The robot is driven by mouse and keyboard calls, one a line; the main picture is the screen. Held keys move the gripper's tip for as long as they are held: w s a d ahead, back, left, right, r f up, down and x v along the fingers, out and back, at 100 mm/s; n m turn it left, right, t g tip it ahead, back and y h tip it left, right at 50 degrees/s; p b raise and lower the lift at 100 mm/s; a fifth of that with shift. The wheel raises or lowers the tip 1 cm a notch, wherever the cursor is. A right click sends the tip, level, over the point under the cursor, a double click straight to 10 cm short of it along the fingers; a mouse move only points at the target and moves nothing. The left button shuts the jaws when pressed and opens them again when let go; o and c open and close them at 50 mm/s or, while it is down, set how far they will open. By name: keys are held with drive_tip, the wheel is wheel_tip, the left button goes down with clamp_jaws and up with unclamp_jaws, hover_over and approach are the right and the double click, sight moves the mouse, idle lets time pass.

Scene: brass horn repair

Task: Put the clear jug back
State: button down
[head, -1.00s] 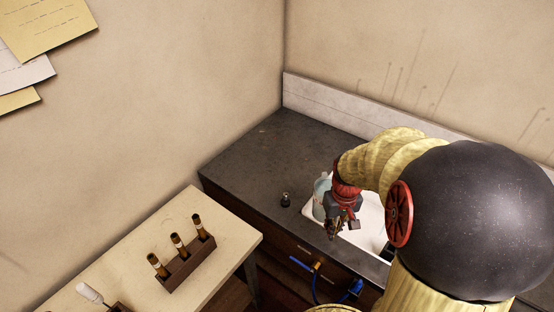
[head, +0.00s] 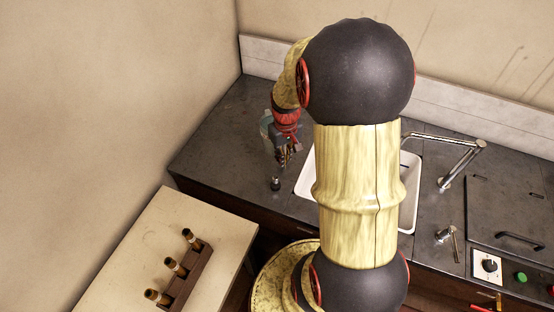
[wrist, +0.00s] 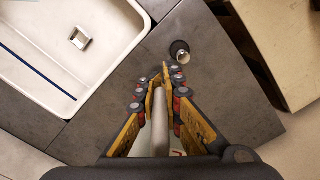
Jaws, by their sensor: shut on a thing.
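The clear jug (head: 266,124) is a pale bluish, see-through vessel, mostly hidden behind my gripper (head: 284,158) in the head view. My gripper is over the dark counter, left of the sink. In the wrist view my gripper (wrist: 160,82) has its yellow fingers closed on a pale upright strip, which looks like the jug's handle (wrist: 160,132). The rest of the jug is hidden below the gripper body there. I cannot tell whether the jug's base touches the counter.
A small dark cylinder (head: 276,184) stands on the counter (head: 218,150) close to my gripper; it also shows in the wrist view (wrist: 180,50). The white sink (head: 411,184) and tap (head: 455,160) are to the right. A pale bench (head: 128,245) holds a rack (head: 188,278).

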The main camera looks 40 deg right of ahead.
drive_tip(key=b, duration=0.1)
hover_over(278, 166)
wheel_tip(278, 166, down, 6)
drive_tip(key=shift+s+f, duration=0.1)
drive_tip(key=shift+f, duration=0.1)
wheel_tip(278, 166, down, 3)
drive_tip(key=shift+d+f, duration=0.1)
drive_tip(key=shift+f, duration=0.1)
drive_tip(key=c, duration=1.9)
unclamp_jaws()
